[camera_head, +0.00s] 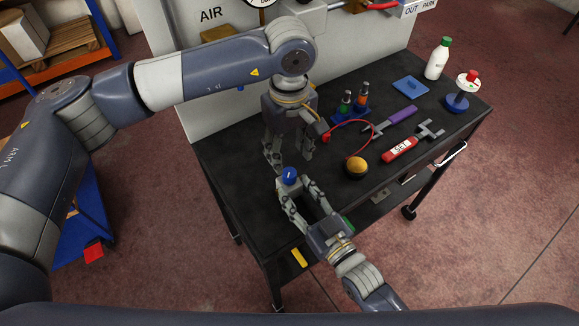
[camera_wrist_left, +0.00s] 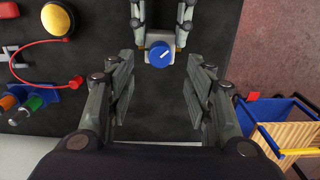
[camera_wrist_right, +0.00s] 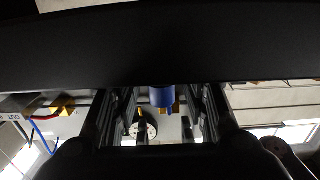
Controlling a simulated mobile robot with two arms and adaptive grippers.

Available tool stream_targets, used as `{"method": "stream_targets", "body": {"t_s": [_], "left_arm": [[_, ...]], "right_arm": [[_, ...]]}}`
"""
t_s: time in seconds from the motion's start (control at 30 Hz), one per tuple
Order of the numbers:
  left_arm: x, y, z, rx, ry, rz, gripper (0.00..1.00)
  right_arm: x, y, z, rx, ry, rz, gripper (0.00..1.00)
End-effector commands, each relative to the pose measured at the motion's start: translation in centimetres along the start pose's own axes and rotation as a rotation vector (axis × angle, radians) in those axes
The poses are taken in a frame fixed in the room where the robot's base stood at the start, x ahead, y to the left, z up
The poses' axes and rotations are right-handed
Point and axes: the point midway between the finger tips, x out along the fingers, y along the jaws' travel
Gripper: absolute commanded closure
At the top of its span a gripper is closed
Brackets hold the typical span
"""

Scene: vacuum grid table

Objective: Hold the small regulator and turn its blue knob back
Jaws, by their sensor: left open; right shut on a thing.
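The small regulator shows in the left wrist view as a pale square body (camera_wrist_left: 160,37) with a round blue knob (camera_wrist_left: 160,54) that has a white mark. In the head view the blue knob (camera_head: 289,175) faces up, near the table's front left edge; the body is mostly hidden by fingers. My right gripper (camera_head: 295,188) is shut on the regulator from the front. My left gripper (camera_head: 290,160) is open, pointing down just behind and above the knob. In the left wrist view its spread fingers (camera_wrist_left: 161,85) are apart from the knob. The right wrist view shows the blue knob (camera_wrist_right: 162,97) between my right fingers.
On the black table (camera_head: 235,172), a yellow dome button (camera_head: 357,166), red hose (camera_head: 350,128), blue stand (camera_head: 349,115), purple-handled tool (camera_head: 402,115) and red SET tool (camera_head: 400,149) lie to the right. A white bottle (camera_head: 438,60) stands at the far right. A panel rises behind.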

Motion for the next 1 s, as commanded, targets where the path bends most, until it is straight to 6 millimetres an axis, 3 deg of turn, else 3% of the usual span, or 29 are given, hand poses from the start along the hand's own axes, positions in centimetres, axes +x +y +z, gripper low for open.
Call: {"method": "stream_targets", "body": {"t_s": [0.1,0.3,0.73,0.77,0.93,1.0], "left_arm": [[2.6,-0.1,0.0,-0.002,-0.002,-0.002,0.52],[5.4,0.0,0.0,-0.003,-0.001,-0.001,0.52],[6.6,0.0,0.0,-0.002,0.001,0.000,0.52],[6.5,0.0,0.0,-0.002,0.001,0.000,0.55],[6.5,0.0,0.0,-0.003,0.001,0.000,0.93],[6.5,0.0,0.0,-0.003,0.001,0.000,0.98]], "right_arm": [[0.0,0.0,0.0,0.000,0.000,0.000,0.90],[0.0,0.0,0.0,0.000,0.000,0.000,0.90],[0.0,0.0,0.0,0.000,0.000,0.000,0.90],[0.0,0.0,0.0,0.000,0.000,0.000,0.90],[0.0,0.0,0.0,0.000,0.000,0.000,0.90],[0.0,0.0,0.0,0.000,0.000,0.000,0.90]]}}
